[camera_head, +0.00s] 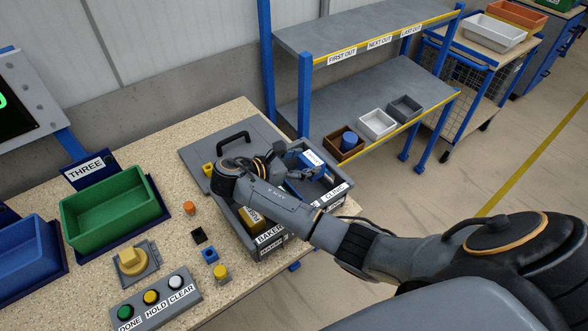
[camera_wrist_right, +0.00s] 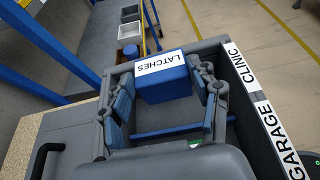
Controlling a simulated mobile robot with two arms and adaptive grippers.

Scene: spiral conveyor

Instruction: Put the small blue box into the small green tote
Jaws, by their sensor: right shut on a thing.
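The small blue box (camera_head: 312,158) has a white label; in the right wrist view the box (camera_wrist_right: 165,85) reads LATCHES. It sits between the fingers of my right gripper (camera_wrist_right: 166,92), which is shut on it. In the head view my right gripper (camera_head: 298,172) is over a grey divided bin (camera_head: 334,198), at the compartment marked CLINIC, partly hidden by my arm. I cannot tell whether the box touches the bin floor. The small green tote (camera_head: 112,210) stands empty on the table at the left, beside the THREE sign. My left gripper is not in view.
A blue tote (camera_head: 25,262) stands left of the green one. A grey lid with a black handle (camera_head: 233,137) lies behind. Shelves stand beyond.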

